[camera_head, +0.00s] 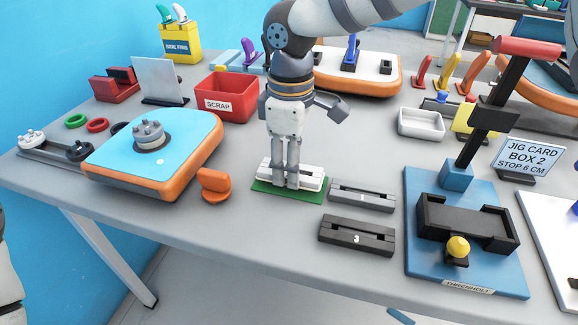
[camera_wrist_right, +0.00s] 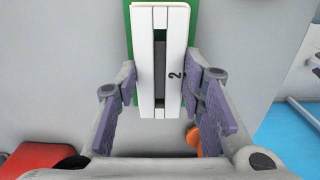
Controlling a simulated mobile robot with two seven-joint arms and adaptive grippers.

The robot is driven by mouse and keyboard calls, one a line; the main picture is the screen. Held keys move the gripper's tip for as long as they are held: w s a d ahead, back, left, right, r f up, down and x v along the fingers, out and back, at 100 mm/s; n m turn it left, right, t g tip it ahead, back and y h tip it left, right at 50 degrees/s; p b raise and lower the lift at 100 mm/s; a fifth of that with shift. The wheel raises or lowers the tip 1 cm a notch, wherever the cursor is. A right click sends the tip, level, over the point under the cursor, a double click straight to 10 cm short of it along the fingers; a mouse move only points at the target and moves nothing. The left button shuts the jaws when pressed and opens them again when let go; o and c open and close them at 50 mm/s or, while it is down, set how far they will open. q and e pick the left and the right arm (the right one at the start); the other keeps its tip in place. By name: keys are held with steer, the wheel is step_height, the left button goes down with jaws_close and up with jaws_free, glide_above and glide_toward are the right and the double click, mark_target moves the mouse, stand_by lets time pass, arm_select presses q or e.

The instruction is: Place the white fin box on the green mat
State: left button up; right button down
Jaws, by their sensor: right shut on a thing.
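The white fin box (camera_head: 311,181) lies flat over the green mat (camera_head: 284,197); its underside is hidden, but it looks to rest on the mat. In the right wrist view the white fin box (camera_wrist_right: 175,50), marked 2, has a dark slot along its middle, and strips of the green mat (camera_wrist_right: 194,20) show at its sides. My right gripper (camera_head: 287,184) points down and is shut on the box, with a finger at each long side. It also shows in the right wrist view (camera_wrist_right: 160,90). My left gripper is not in view.
The blue jig (camera_head: 423,277) with a lever stands farther right. An orange-edged blue board (camera_head: 110,150) and an orange piece (camera_head: 214,186) are at left. A red scrap bin (camera_head: 226,97) stands behind.

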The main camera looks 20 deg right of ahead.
steer(key=shift+f, duration=0.6)
steer(key=shift+f, duration=0.15)
steer(key=c, duration=1.1)
jaws_free()
steer(key=shift+o, duration=0.2)
step_height(320, 180, up, 12)
